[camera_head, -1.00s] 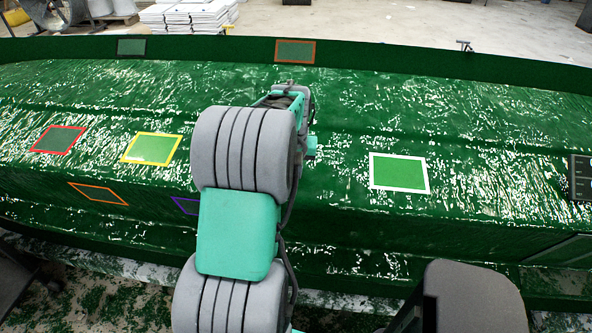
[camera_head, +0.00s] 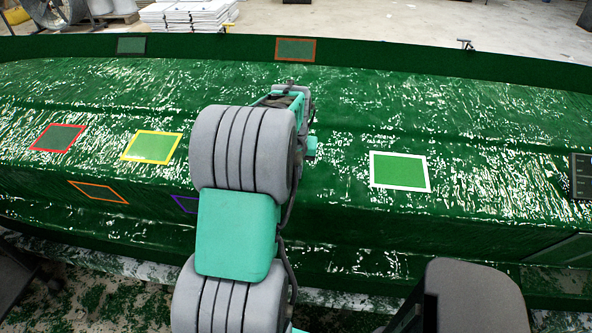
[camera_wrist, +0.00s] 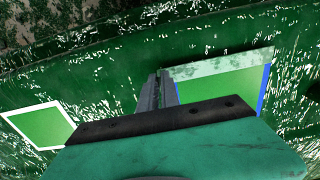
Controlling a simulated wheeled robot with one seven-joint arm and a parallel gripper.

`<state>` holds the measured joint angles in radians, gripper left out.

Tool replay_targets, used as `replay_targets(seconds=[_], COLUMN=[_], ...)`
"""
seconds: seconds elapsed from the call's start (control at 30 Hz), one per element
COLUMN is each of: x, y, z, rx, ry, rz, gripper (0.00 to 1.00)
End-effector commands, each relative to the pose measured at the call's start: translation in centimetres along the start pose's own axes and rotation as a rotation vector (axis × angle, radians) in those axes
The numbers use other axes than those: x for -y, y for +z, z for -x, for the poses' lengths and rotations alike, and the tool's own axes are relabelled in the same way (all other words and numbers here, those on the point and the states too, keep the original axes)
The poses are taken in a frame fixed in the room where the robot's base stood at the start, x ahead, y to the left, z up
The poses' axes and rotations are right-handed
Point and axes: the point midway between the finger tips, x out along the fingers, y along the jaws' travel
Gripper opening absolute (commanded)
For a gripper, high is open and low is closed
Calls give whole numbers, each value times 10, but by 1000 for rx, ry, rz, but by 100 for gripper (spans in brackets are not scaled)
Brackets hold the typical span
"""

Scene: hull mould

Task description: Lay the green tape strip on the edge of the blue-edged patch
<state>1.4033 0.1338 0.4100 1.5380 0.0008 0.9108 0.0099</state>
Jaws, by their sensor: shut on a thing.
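The blue-edged patch (camera_wrist: 232,84) is a bright green panel in the wrist view, right of my gripper, with a blue border showing on its right side. The pale green tape strip (camera_wrist: 222,63) runs along the patch's upper edge in that view, reaching from my fingers to the patch's upper right corner. My gripper (camera_wrist: 158,78) is shut on the strip's left end. I cannot tell whether the whole strip touches the surface. In the head view my arm hides the patch, the strip and the fingertips.
The glossy green hull mould (camera_head: 440,120) carries other patches: white-edged (camera_head: 400,171), yellow-edged (camera_head: 152,147), red-edged (camera_head: 58,138) and orange-edged (camera_head: 98,192). A dark panel (camera_head: 581,177) sits at the right edge. The mould surface between the arm and the white-edged patch is clear.

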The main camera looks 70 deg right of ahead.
Motion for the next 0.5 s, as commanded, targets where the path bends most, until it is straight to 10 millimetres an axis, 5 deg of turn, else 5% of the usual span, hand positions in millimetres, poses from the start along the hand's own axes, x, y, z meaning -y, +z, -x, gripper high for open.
replay_targets(seconds=[0.5], x=[0], y=[0], z=[-7], rx=[0], ry=[0], rz=[0], gripper=[0])
